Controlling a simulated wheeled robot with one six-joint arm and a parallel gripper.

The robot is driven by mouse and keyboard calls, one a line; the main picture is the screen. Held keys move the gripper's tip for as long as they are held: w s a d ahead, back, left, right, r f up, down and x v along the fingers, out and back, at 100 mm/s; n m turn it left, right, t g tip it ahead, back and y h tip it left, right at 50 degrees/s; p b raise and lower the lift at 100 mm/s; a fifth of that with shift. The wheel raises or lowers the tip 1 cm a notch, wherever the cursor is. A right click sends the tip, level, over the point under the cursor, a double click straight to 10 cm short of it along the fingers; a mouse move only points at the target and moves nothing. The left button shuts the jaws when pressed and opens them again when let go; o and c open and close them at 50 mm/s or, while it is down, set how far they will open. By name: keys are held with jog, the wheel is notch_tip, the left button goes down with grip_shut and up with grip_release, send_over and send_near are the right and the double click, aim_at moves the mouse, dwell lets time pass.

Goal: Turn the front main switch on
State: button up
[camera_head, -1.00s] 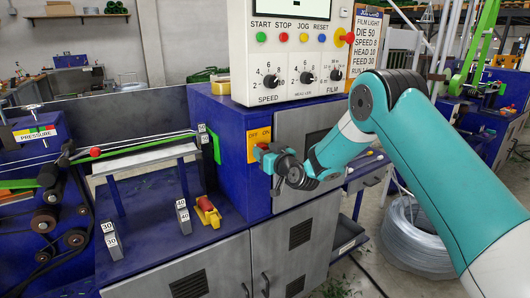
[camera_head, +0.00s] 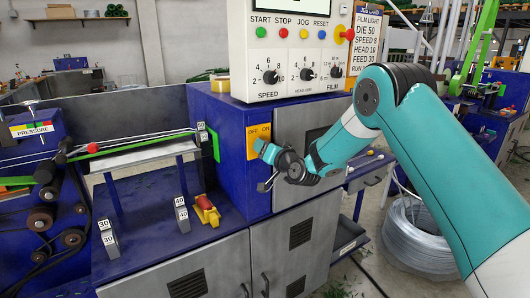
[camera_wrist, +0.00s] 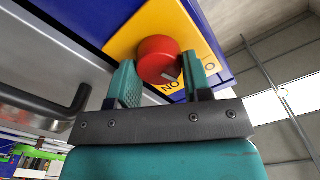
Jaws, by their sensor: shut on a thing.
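The front main switch is a round red knob (camera_wrist: 158,57) on a yellow plate (camera_wrist: 128,37) on the blue machine face, in the wrist view. A pale mark shows on the knob's edge beside the upside-down ON lettering. In the head view, the yellow plate (camera_head: 252,146) reads OFF and ON, and my gripper hides the knob. My gripper (camera_wrist: 160,75) has one finger on each side of the knob and is shut on it. In the head view, my gripper (camera_head: 259,146) is against the plate's lower right part.
The white control panel (camera_head: 290,50) with buttons and dials overhangs the switch. A grey cabinet door (camera_head: 299,135) lies just right of it. A dark door handle (camera_wrist: 60,104) runs close to my gripper in the wrist view. A red and yellow block (camera_head: 206,209) stands on the lower blue shelf.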

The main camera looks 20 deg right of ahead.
jog(key=m, duration=1.2)
jog(key=shift+d+f+p, duration=0.15)
jog(key=shift+f+p, duration=0.1)
jog(key=shift+p, duration=0.15)
jog(key=o, duration=0.9)
jog(key=shift+s, duration=0.1)
jog(key=b+v, duration=0.8)
jog(key=v, duration=0.9)
